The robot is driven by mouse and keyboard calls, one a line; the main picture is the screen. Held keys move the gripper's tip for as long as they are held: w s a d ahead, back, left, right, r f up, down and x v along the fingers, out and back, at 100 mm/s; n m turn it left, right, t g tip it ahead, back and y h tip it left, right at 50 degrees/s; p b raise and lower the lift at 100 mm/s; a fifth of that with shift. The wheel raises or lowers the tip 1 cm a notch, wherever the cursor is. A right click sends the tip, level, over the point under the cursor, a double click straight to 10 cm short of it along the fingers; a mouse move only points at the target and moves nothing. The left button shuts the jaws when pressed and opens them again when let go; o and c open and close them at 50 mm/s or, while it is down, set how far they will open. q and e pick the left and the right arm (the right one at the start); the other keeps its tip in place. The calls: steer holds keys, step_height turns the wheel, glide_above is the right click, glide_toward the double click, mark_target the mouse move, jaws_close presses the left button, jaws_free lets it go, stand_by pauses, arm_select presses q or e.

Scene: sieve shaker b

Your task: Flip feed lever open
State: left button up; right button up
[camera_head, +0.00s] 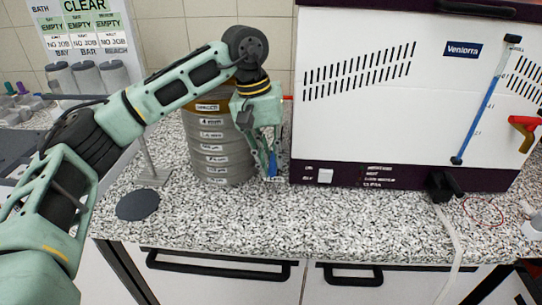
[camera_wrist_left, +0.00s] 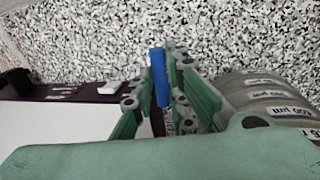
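My left gripper (camera_head: 271,172) points down in the narrow space between the stacked sieves and the left side of the white machine (camera_head: 370,110). A small blue bar (camera_head: 273,165), apparently the lever's handle, is between its fingertips. In the left wrist view the blue bar (camera_wrist_left: 159,78) stands in the gap between the two green fingers (camera_wrist_left: 160,85), which seem close against it on both sides. What the bar is attached to is hidden. My right gripper is in neither view.
The sieve stack (camera_head: 215,145) stands close beside the gripper on the speckled counter (camera_head: 215,215). A dark disc (camera_head: 138,205) lies at the left front. The front counter is mostly clear.

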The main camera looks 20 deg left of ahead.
arm_select(q)
steer(key=o, duration=0.4)
steer(key=shift+r, duration=0.15)
steer(key=shift+o, duration=0.2)
step_height(320, 180, up, 12)
steer(key=a, duration=0.2)
steer(key=shift+s+a, duration=0.15)
steer(key=shift+s, duration=0.15)
steer(key=shift+f, duration=0.2)
